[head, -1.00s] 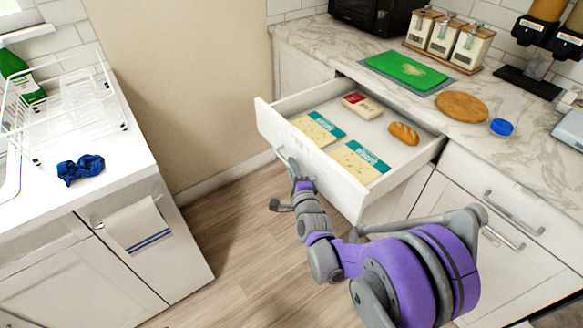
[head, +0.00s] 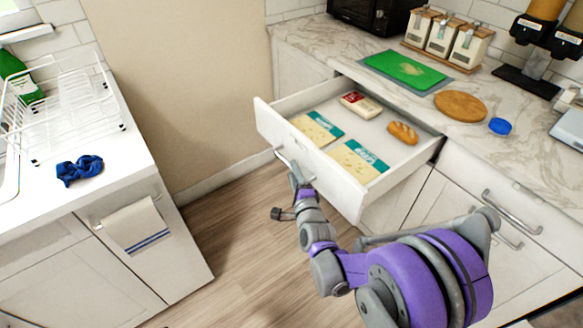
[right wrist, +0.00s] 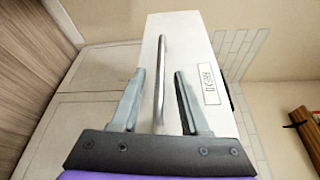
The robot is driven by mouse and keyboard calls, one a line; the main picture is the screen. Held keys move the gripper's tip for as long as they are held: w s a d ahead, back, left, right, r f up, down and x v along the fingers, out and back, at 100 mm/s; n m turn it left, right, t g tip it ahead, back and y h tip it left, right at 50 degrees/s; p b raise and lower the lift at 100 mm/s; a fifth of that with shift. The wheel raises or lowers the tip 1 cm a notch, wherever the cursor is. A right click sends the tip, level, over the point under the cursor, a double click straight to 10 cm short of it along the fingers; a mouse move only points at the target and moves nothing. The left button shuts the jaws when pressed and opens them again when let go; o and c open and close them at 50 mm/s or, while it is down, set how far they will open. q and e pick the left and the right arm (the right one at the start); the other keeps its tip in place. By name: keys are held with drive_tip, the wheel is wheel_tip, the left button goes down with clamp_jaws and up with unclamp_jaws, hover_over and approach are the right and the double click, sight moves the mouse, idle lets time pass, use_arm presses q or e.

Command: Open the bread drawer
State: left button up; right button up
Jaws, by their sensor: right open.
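The white bread drawer (head: 335,192) is pulled well out from under the counter. Inside lie a small bread loaf (head: 403,133), two cheese packs (head: 317,128) (head: 358,161) and a red-and-cream pack (head: 361,104). My right gripper (head: 296,172) is at the drawer's front, by its metal handle (head: 280,155). In the right wrist view the handle (right wrist: 160,75) runs between the two spread fingers of the right gripper (right wrist: 159,74), with gaps on both sides. The drawer front (right wrist: 195,45) with a small label is beyond. My left gripper does not show.
The marble counter holds a green cutting board (head: 405,70), a round wooden board (head: 461,106) and a blue lid (head: 500,126). At left, a white counter carries a dish rack (head: 62,110) and blue cloth (head: 80,170). Wooden floor (head: 235,235) is clear between.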

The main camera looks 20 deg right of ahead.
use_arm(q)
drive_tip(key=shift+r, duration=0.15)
use_arm(e)
drive_tip(key=s, duration=0.8)
drive_tip(key=shift+a+r, duration=0.2)
drive_tip(key=shift+r, duration=0.15)
drive_tip(key=s+f+n+g, duration=0.2)
drive_tip(key=s+n+g, duration=0.4)
drive_tip(key=s+n, duration=0.55)
drive_tip(key=s+f+n+g, duration=0.2)
drive_tip(key=s+n+g, duration=0.6)
drive_tip(key=s, duration=0.7)
use_arm(q)
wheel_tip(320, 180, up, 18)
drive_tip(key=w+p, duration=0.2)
drive_tip(key=p, duration=1.4)
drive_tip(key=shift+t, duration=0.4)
use_arm(e)
wheel_tip(320, 180, up, 18)
drive_tip(key=w+n+t, duration=0.1)
drive_tip(key=w+t, duration=0.1)
drive_tip(key=shift+w+d+f+y, duration=0.15)
drive_tip(key=shift+y, duration=0.15)
